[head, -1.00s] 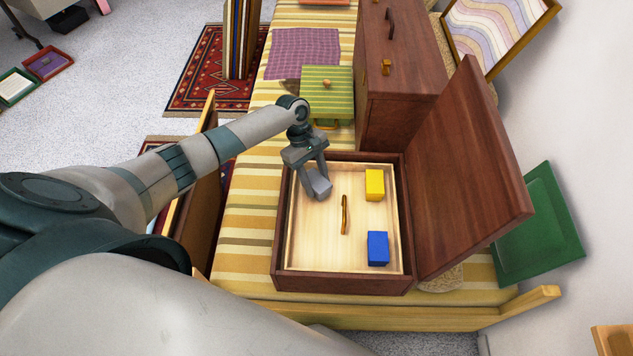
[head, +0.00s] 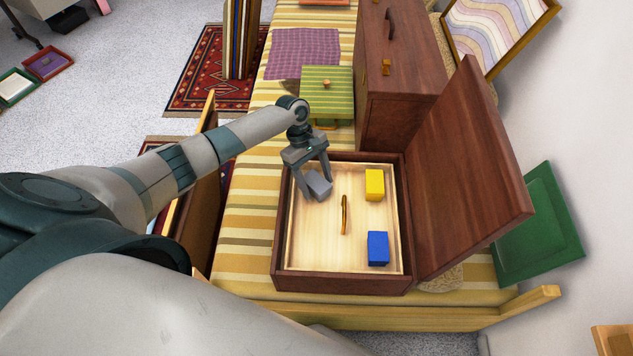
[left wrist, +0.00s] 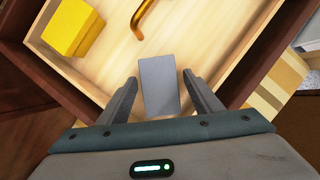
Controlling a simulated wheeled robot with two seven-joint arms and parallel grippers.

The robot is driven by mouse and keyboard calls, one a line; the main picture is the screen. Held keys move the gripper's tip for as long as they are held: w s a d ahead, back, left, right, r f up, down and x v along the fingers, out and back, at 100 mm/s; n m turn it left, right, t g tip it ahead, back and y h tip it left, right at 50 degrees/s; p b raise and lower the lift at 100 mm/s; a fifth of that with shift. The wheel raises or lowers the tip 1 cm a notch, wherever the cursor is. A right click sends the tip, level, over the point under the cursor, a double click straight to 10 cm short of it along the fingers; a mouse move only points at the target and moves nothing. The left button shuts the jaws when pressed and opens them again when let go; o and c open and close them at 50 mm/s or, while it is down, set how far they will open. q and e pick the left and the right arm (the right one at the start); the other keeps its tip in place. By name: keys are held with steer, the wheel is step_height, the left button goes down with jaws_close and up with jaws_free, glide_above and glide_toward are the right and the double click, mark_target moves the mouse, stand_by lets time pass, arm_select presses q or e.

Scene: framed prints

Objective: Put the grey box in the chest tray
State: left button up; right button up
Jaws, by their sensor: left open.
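The grey box (head: 319,186) sits in the light wooden tray (head: 318,250) of the open dark wood chest (head: 340,283), in its far left part. My left gripper (head: 317,185) is open over it, its fingers reaching down around the box. In the left wrist view the grey box (left wrist: 159,86) lies between the two spread fingers (left wrist: 157,95), with a gap showing on each side. A brass handle (head: 345,214) stands at the middle of the tray. My right gripper is not in view.
A yellow block (head: 374,185) and a blue block (head: 378,248) sit in the right half of the tray. The chest's raised lid (head: 465,170) rises on the right. A tall dark cabinet (head: 400,75) and a green striped box (head: 327,95) stand behind the chest.

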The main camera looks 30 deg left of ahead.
arm_select(q)
steer(key=shift+a+r, duration=0.2)
steer(key=shift+r, duration=0.25)
steer(key=v, duration=1)
steer(key=shift+w+p, duration=0.1)
steer(key=shift+p, duration=0.25)
steer(key=shift+a+r, duration=0.15)
steer(key=shift+r, duration=0.3)
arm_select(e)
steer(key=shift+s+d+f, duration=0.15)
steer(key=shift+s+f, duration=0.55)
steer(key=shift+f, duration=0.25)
arm_select(q)
steer(key=shift+f, duration=0.1)
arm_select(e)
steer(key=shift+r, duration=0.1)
